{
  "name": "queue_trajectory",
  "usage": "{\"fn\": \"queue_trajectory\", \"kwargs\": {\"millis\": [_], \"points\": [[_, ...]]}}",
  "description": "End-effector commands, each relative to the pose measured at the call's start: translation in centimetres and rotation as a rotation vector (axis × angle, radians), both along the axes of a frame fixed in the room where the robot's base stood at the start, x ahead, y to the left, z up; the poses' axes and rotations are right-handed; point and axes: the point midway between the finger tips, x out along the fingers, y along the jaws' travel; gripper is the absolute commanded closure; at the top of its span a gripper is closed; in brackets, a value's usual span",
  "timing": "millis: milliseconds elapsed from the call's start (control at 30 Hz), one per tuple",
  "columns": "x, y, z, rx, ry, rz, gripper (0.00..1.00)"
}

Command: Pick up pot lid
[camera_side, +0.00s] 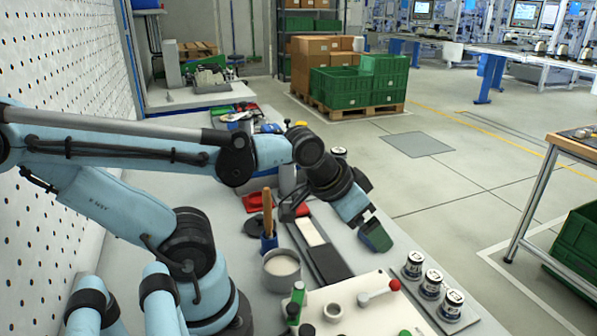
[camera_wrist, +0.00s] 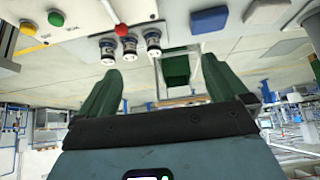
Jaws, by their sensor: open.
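No pot lid can be made out for certain in either view. A dark round flat piece (camera_side: 254,226) lies on the bench left of a blue cup with a wooden handle (camera_side: 268,240); I cannot tell whether it is the lid. A grey round pot (camera_side: 281,272) with pale contents stands uncovered below that cup. My gripper (camera_side: 377,238) hangs above the right edge of the bench, to the right of the pot and apart from it. Its green fingers are spread with nothing between them in the wrist view (camera_wrist: 160,95).
Several labelled cans (camera_side: 430,284) stand at the bench's right edge. A pale panel (camera_side: 350,306) carries a red-knobbed lever (camera_side: 380,292). A dark rail (camera_side: 325,258) lies left of my gripper. Open floor (camera_side: 440,210) lies to the right. A blue block (camera_wrist: 209,20) shows in the wrist view.

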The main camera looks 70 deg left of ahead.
Motion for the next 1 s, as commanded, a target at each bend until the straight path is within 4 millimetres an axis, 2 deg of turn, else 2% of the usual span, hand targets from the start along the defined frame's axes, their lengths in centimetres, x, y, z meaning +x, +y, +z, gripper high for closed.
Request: {"fn": "queue_trajectory", "kwargs": {"millis": [133,233,367,467,600,800,900,1000], "points": [[0.0,0.4,0.0,0.004,0.007,0.008,0.0],[0.1,2.0,0.0,0.02,0.04,0.04,0.0],[-0.3,6.5,-0.1,0.05,0.136,0.117,0.0],[-1.3,10.6,-0.2,0.06,0.235,0.182,0.0],[-3.6,16.1,-0.5,0.041,0.371,0.261,0.0],[-8.1,22.3,-1.0,-0.04,0.528,0.343,0.0],[-10.1,24.1,-1.3,-0.081,0.575,0.366,0.0],[-11.3,25.1,-1.4,-0.109,0.602,0.377,0.0]]}}
